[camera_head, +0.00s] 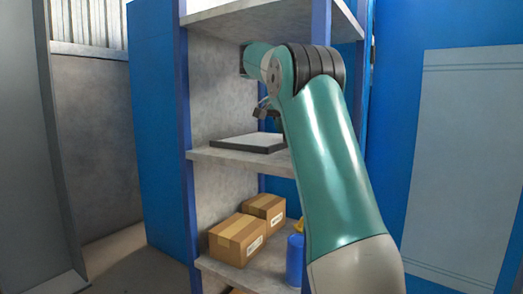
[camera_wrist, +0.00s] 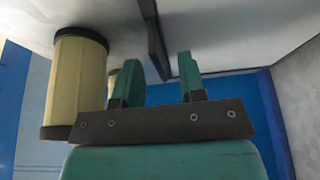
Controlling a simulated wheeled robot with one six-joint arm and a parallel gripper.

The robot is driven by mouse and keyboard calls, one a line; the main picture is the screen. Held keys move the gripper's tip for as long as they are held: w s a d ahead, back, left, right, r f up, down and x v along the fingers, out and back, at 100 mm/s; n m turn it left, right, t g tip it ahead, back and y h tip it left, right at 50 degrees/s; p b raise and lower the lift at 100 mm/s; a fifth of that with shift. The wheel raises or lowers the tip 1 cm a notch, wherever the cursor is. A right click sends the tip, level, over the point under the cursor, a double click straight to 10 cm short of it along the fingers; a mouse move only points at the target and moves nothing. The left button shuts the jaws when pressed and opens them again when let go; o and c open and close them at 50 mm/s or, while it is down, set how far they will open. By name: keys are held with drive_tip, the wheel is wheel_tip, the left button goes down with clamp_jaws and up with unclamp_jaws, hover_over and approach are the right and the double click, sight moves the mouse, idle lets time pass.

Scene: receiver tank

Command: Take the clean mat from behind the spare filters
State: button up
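The mat (camera_head: 248,143) is a flat, pale slab with a dark edge, lying on the middle shelf in the head view. In the wrist view a dark strip (camera_wrist: 155,38), which looks like its edge, runs toward the gap between my fingers. My gripper (camera_wrist: 158,80) is open, with its two green fingers apart and neither visibly touching the strip. In the head view my gripper (camera_head: 266,108) is just above the mat, partly hidden by my arm. A spare filter (camera_wrist: 78,80), a cream cylinder with dark end caps, is close to the left of my fingers; another shows partly behind the left finger.
The shelf unit has blue posts (camera_head: 183,110) and a grey middle shelf board (camera_head: 215,157). Cardboard boxes (camera_head: 236,240) and a blue bottle (camera_head: 295,260) with a yellow top stand on the shelf below. My arm hides the unit's right part. A blue wall is at right.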

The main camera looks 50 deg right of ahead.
drive_tip(key=shift+d+f, duration=0.15)
drive_tip(key=shift+f, duration=0.4)
drive_tip(key=shift+r, duration=0.15)
clamp_jaws()
